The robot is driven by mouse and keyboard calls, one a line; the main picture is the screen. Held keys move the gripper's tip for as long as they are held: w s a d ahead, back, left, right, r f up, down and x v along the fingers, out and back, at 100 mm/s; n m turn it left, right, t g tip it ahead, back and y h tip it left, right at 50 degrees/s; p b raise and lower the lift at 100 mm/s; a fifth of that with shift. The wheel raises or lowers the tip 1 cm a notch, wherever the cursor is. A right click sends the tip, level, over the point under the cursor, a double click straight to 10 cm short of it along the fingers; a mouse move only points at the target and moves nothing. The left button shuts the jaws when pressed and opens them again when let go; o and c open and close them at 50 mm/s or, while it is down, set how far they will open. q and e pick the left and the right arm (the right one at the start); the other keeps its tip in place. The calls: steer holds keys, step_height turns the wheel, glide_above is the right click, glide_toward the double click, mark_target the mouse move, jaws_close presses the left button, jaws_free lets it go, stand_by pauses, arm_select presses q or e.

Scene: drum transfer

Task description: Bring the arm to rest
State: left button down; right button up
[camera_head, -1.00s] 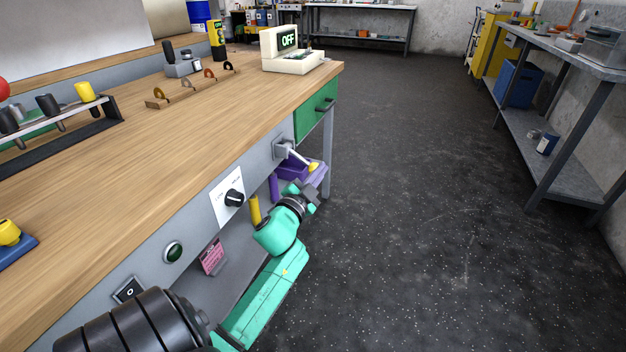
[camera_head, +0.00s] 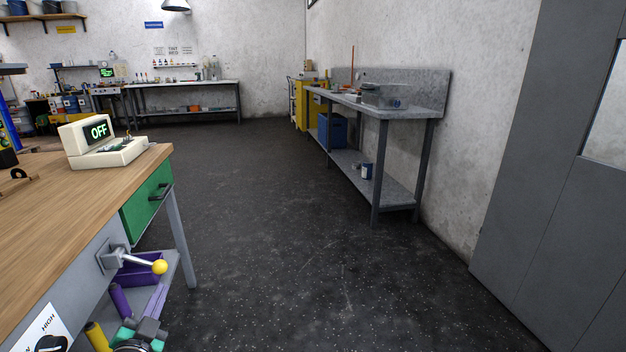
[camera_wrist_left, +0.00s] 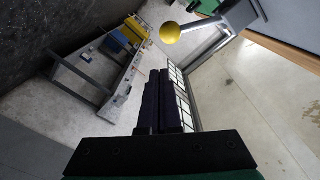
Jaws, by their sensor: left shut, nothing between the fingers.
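My left gripper (camera_head: 158,292) is at the bottom left of the head view, beside the workbench's front right corner. It sits just below the lever's yellow knob (camera_head: 160,267). In the left wrist view its dark fingers (camera_wrist_left: 164,78) lie together with nothing between them, and the yellow knob (camera_wrist_left: 170,32) shows beyond their tips, apart from them. Most of my left arm is cut off by the bottom edge of the head view. My right gripper is not in view.
The wooden workbench (camera_head: 75,205) with a green drawer (camera_head: 147,203) stands at the left. A purple bin (camera_head: 140,273) sits under it. A metal side table (camera_head: 425,95) and a grey cabinet (camera_head: 540,190) stand at the right. The dark floor between is clear.

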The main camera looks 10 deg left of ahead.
arm_select(q)
steer(key=s+d+f+n+g+h, duration=0.1)
steer(key=s+d+f+n+g, duration=0.15)
steer(key=f, duration=0.35)
steer(key=s+d+f+n+g, duration=0.1)
steer(key=f+g, duration=0.2)
steer(key=f, duration=0.3)
steer(key=s+d+f+g+h+p, duration=0.5)
steer(key=s+d+f+g+p, duration=0.5)
steer(key=s+d+f, duration=0.55)
steer(key=s+a+p, duration=0.3)
steer(key=s+p, duration=0.5)
steer(key=s+a+y+p, duration=0.1)
steer(key=s+a+p, duration=0.2)
steer(key=s+p, duration=0.6)
steer(key=shift+s+a+r+m+g, duration=0.2)
steer(key=shift+a+r+m+g, duration=0.1)
steer(key=shift+m+g, duration=0.15)
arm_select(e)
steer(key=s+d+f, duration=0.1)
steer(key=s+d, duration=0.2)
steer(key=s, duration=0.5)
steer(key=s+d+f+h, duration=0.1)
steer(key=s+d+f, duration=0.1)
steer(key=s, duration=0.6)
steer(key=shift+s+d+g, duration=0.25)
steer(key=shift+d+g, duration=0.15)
